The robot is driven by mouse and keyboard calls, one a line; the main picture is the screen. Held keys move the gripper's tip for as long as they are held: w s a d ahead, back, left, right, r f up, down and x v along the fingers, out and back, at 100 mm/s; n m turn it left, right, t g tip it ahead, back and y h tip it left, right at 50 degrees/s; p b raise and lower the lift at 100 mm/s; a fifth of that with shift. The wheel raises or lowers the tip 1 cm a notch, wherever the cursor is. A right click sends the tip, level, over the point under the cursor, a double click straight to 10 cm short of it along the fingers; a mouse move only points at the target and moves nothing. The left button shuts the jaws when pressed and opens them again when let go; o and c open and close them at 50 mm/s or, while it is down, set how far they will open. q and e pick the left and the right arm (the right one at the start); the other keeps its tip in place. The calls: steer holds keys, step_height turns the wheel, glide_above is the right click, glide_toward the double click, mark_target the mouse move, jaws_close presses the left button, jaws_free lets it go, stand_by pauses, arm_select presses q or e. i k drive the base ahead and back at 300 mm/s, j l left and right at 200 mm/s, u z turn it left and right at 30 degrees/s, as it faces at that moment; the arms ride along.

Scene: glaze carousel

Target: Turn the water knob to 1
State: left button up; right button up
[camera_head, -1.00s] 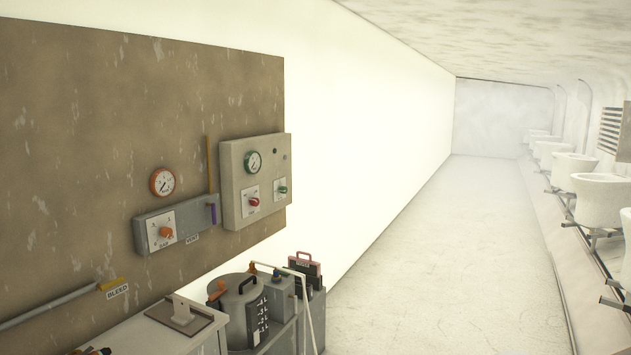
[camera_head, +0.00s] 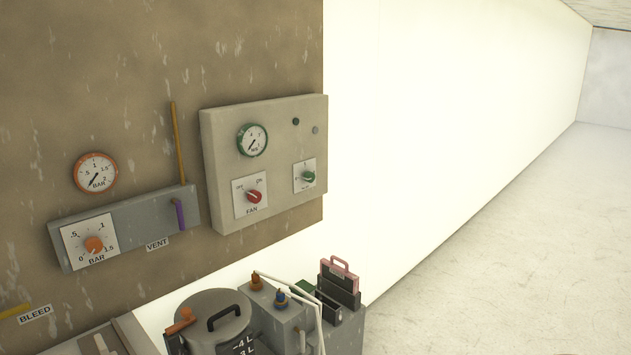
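A green knob (camera_head: 309,177) sits on a small white dial plate at the right of a beige control box (camera_head: 216,160) on the wall. The plate has small marks around the knob and a label below it, too small to read surely, so I cannot confirm that it says water. The knob's exact pointer setting is also unclear. A red knob (camera_head: 254,196) marked FAN is to its left. A green-rimmed gauge (camera_head: 252,140) is above the red knob. Neither of my grippers is in view.
A grey wall box with an orange BAR knob (camera_head: 94,244), an orange gauge (camera_head: 96,173) and a purple lever (camera_head: 179,214) are to the left. A lidded grey pot (camera_head: 205,312) and a grey unit (camera_head: 345,331) stand below. Open floor (camera_head: 500,270) lies right.

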mark_target(310, 176)
steer(key=i+l, duration=0.65)
steer(key=i, duration=0.2)
steer(key=l+z, duration=0.05)
